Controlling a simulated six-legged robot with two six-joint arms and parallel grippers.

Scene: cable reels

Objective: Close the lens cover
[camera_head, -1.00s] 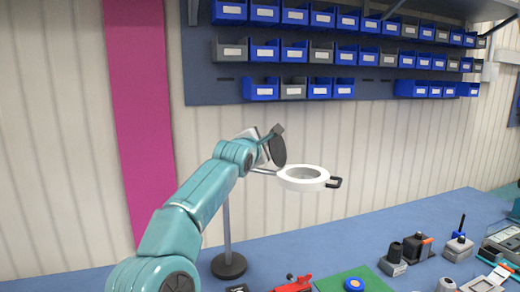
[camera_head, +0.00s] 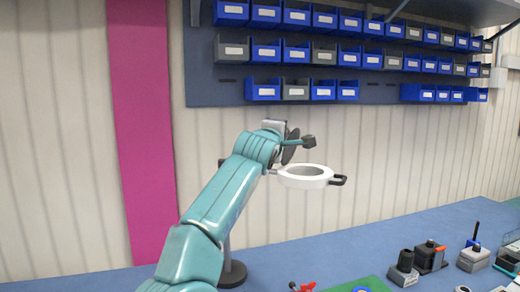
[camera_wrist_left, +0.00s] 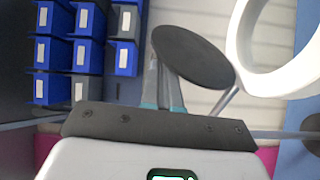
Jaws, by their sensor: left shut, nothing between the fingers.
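The white ring-shaped lens head (camera_head: 305,183) of a magnifier stands over the table, with a dark handle at its right. It also shows in the left wrist view (camera_wrist_left: 241,42). The round dark lens cover (camera_head: 290,150) stands open, steeply raised at the ring's left side, partly hidden by my gripper. The wrist view shows the cover's face (camera_wrist_left: 192,55) beside the ring, off its opening. My left gripper (camera_head: 308,141) is shut and empty, its dark tip just right of the cover and above the ring. I cannot tell whether it touches the cover. My right gripper is not in view.
The magnifier's round dark base (camera_head: 233,274) stands on the blue table (camera_head: 380,229), partly behind my arm. Small devices (camera_head: 404,268) and a green mat (camera_head: 362,286) lie at the front right. Blue and grey bins (camera_head: 266,90) hang on the wall behind.

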